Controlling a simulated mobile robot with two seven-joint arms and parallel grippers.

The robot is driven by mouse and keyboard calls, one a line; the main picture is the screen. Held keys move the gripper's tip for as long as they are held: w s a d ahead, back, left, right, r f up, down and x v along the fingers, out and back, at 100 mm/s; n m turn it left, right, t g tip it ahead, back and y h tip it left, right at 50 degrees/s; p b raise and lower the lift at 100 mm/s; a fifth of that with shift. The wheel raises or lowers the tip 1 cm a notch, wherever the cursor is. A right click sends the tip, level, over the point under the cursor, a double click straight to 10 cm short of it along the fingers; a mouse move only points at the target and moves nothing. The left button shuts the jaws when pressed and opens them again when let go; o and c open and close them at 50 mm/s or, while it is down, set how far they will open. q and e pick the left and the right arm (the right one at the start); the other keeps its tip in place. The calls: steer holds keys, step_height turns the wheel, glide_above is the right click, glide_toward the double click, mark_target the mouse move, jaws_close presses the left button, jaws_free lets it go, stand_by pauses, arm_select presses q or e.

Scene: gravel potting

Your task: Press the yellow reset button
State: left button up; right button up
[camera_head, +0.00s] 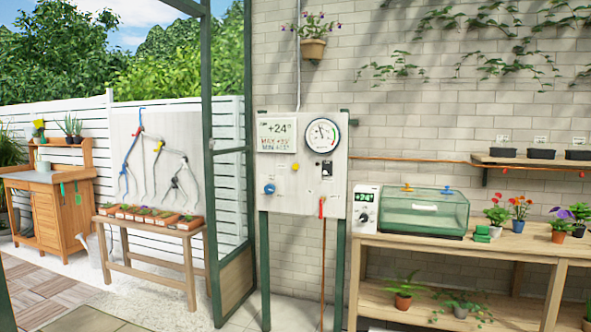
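A small round yellow button (295,167) sits on the pale upright control panel (288,195), below and between the display and the round dial. The panel stands on dark green posts in front of the brick wall. It also carries a display (277,135) reading +24°, a round dial gauge (323,133), a black switch (327,169), a blue knob (269,189) and a red-handled lever (321,207). Neither of my grippers shows in the head view.
A wooden bench (480,249) with a green glass-lidded box (425,212), a white thermostat unit (365,209) and potted flowers stands right of the panel. A green door frame (228,150) and a low plant bench (150,232) stand left. Paved floor shows at lower left.

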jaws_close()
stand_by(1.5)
